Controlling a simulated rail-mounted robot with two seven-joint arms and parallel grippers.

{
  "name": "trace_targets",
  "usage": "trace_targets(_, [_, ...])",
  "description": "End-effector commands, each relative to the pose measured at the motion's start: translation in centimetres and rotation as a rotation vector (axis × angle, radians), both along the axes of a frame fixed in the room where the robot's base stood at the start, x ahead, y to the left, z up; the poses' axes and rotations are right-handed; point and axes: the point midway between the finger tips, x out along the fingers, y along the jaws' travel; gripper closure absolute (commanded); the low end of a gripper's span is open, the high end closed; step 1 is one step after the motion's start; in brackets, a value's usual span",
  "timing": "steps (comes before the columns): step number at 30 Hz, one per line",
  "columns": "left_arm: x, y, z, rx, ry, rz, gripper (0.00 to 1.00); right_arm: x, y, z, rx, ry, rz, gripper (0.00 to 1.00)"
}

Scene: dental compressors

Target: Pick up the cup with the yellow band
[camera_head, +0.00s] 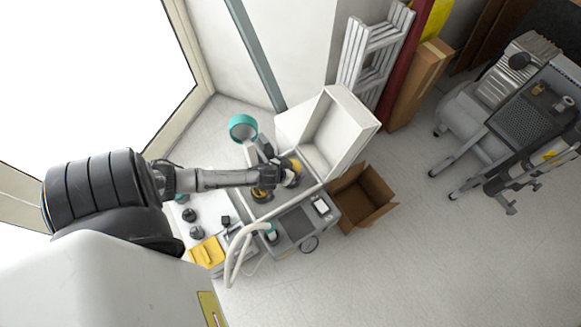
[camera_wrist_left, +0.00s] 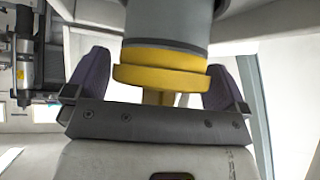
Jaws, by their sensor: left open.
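The cup with the yellow band (camera_wrist_left: 165,62) fills the upper middle of the left wrist view. It has a grey cylindrical body above a wide yellow ring. My left gripper (camera_wrist_left: 160,85) is open, with its two dark fingers on either side of the cup's yellow end. Gaps show between fingers and cup, so no grip is seen. In the head view, my left gripper (camera_head: 288,174) is over the white cabinet, beside yellow parts; the arm partly hides what is there. My right gripper is not in view.
The open white lid (camera_head: 352,118) rises close behind the gripper. A cardboard box (camera_head: 362,197) stands to the right on the floor. A teal round lamp-like head (camera_head: 242,127), a white hose (camera_head: 236,253) and a yellow tray (camera_head: 207,253) are nearby. Compressors stand far right.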

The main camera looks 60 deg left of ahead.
Motion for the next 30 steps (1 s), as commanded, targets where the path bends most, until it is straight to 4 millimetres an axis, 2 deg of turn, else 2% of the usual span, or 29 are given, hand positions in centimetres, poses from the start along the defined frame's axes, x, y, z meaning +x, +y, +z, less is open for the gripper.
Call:
trace_targets(5, [-0.02, 0.0, 0.04, 0.0, 0.0, 0.0, 0.0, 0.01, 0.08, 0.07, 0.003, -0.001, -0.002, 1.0])
trace_targets(26, [-0.04, -0.02, 0.03, 0.0, 0.0, 0.0, 0.67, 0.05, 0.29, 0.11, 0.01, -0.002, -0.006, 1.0])
trace_targets(30, [0.03, -0.01, 0.11, 0.0, -0.001, 0.0, 0.67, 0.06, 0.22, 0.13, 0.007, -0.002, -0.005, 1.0])
